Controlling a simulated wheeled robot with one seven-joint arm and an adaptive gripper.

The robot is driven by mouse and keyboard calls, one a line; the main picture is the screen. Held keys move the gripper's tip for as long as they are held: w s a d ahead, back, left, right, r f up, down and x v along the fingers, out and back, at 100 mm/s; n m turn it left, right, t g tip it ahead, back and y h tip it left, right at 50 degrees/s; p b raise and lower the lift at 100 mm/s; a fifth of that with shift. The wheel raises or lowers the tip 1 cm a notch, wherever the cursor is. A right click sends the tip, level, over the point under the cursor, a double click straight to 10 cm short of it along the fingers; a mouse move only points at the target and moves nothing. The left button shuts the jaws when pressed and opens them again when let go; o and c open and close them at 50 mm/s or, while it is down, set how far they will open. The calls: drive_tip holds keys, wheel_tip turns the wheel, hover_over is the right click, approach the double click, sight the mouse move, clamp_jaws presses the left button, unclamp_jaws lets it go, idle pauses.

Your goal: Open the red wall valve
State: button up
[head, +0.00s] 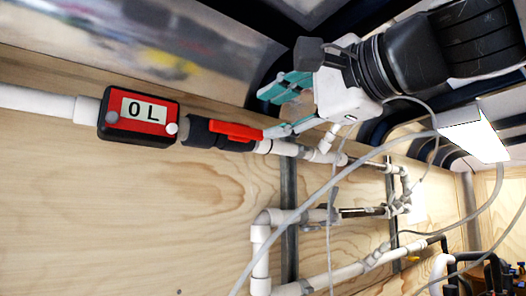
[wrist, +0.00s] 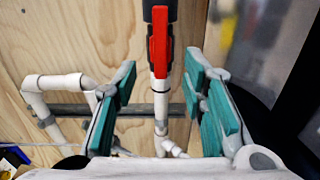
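The red wall valve handle (head: 235,131) lies along a white pipe on the plywood wall, on a black valve body (head: 199,133). In the wrist view the red handle (wrist: 160,55) stands upright in the upper middle, in line with the pipe. My gripper (head: 277,108) has teal finger pads and is at the right end of the handle in the head view. In the wrist view my gripper (wrist: 160,105) is open, its pads wide apart on either side of the pipe. The handle's lower end shows between and beyond the fingers. I see no contact with it.
A red and black meter (head: 139,116) reading "OL" sits on the pipe left of the valve. White pipes (head: 262,245) and grey hoses (head: 330,170) run below and right. A metal strut (head: 290,190) crosses the wall. Bare plywood (head: 110,200) is clear below the meter.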

drive_tip(key=s+d+f+n+g+h, duration=0.3)
drive_tip(key=d+f, duration=0.1)
drive_tip(key=f, duration=1)
drive_tip(key=s+d+f+n+g+h, duration=0.3)
drive_tip(key=s+d+f+n, duration=0.1)
drive_tip(key=f, duration=1.1)
drive_tip(key=s+d+f+n+g+h, duration=0.3)
drive_tip(key=s+d+f+n+h, duration=0.1)
drive_tip(key=f, duration=1)
drive_tip(key=shift+d+f, duration=0.3)
drive_tip(key=shift+d, duration=0.45)
drive_tip(key=shift+a, duration=0.15)
drive_tip(key=shift+c, duration=0.6)
